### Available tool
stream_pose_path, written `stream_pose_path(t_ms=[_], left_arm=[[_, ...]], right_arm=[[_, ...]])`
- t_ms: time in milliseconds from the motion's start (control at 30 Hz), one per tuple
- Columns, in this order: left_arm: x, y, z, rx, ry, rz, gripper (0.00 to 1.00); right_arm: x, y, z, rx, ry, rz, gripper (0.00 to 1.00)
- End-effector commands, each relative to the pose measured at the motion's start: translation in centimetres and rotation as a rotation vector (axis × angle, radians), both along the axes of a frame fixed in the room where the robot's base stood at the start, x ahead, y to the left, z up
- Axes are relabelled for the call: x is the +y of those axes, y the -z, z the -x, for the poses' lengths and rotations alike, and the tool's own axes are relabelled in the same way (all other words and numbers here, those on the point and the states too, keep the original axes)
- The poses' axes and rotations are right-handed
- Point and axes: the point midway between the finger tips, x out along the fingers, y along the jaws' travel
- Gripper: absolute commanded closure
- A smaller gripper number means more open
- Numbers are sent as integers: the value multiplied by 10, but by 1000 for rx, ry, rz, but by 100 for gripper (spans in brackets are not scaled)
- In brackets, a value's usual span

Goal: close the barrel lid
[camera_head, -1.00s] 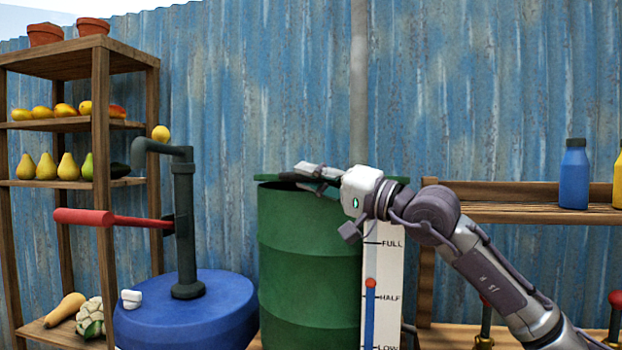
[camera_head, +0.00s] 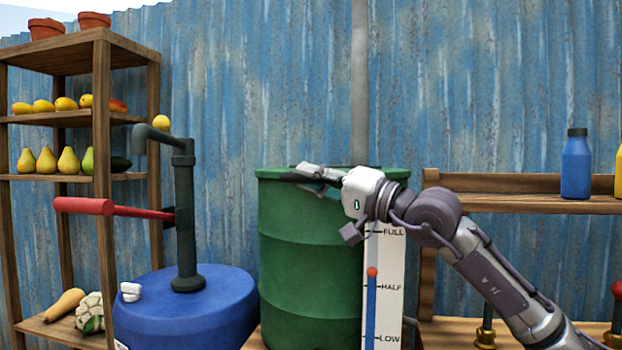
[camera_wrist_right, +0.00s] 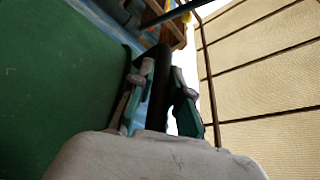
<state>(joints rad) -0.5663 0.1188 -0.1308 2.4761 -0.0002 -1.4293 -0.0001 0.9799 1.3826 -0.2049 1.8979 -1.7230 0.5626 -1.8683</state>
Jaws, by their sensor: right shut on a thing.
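The green barrel (camera_head: 305,260) stands upright in the middle of the head view. Its green lid (camera_head: 275,173) lies level across the top, and no gap shows at the visible front rim. My right gripper (camera_head: 308,175) is at the lid's height, over the front of the barrel. In the right wrist view its fingers (camera_wrist_right: 160,85) are shut on a dark bar (camera_wrist_right: 158,95), which looks like the lid's handle. A green surface (camera_wrist_right: 55,85) fills the left of that view; I cannot tell whether it is lid or barrel wall. My left gripper is out of view.
A blue drum (camera_head: 220,310) with a dark pump and red handle (camera_head: 85,206) stands left of the barrel. A white level gauge (camera_head: 390,270) is at the barrel's right. Shelves with fruit (camera_head: 100,100) stand left; a bench with a blue bottle (camera_head: 576,168) stands right.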

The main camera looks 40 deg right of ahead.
Motion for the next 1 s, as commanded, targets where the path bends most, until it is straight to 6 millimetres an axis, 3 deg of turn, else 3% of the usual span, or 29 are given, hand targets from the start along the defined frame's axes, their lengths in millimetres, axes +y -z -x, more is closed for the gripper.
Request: stream_pose_path(t_ms=[33,167,567,1000], left_arm=[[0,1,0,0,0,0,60],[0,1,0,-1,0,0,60],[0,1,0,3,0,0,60],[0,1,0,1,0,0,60]], right_arm=[[2,7,-3,18,-2,5,80],[2,7,-3,17,-3,4,58],[0,5,1,11,-2,5,58],[-8,11,23,13,-4,10,58]])
